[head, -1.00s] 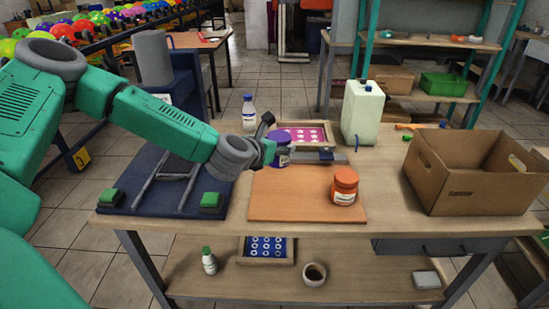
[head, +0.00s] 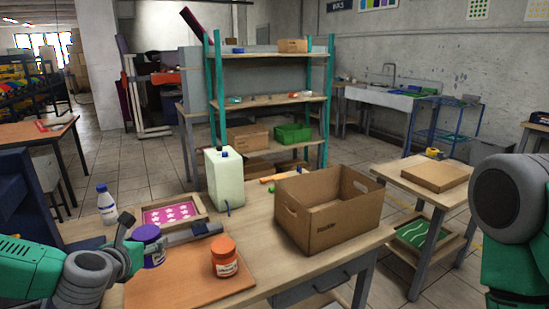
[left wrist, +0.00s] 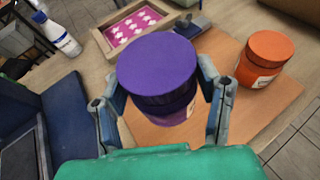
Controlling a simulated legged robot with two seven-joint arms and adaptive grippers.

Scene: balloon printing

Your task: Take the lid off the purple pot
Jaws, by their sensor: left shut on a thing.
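The purple pot (head: 154,258) stands at the back left of an orange-brown board (head: 190,287), with its purple lid (head: 147,232) on top. In the left wrist view the lid (left wrist: 157,68) is large and central, and part of the pot's pale label (left wrist: 178,115) shows below it. My left gripper (head: 133,246) is shut on the lid, one finger at each side. I cannot tell whether there is a gap between lid and pot. My right gripper is out of view; part of my right arm shows at the right edge.
An orange pot (head: 224,262) stands on the board, right of the purple pot. Behind are a pink star-patterned print frame (head: 172,213), a white bottle (head: 107,204) and a pale jerrycan (head: 224,180). An open cardboard box (head: 330,222) takes up the table's right side.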

